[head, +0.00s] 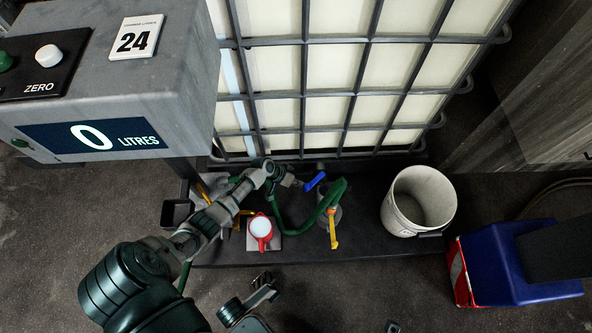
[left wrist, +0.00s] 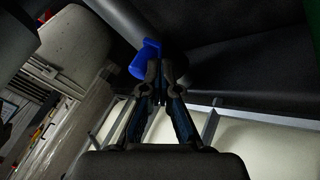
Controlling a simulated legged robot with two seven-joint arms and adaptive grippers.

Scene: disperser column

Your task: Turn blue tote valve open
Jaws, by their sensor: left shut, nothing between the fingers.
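The blue valve handle (head: 315,181) is at the foot of the caged white tote (head: 320,95), near the green hose. It also shows in the left wrist view (left wrist: 146,57), just beyond the fingertips. My left gripper (head: 296,182) reaches in from the lower left, its tips close to the left end of the handle. In the left wrist view, the left gripper's fingers (left wrist: 160,76) are together with nothing between them, and the handle is right by their tips. I cannot tell if they touch. What looks like my right gripper (head: 265,281) is low in the head view, small and dark.
A green hose (head: 281,220) curves below the tote. A grey box with a litre display (head: 95,136) fills the upper left. A blue container (head: 510,265) is at right.

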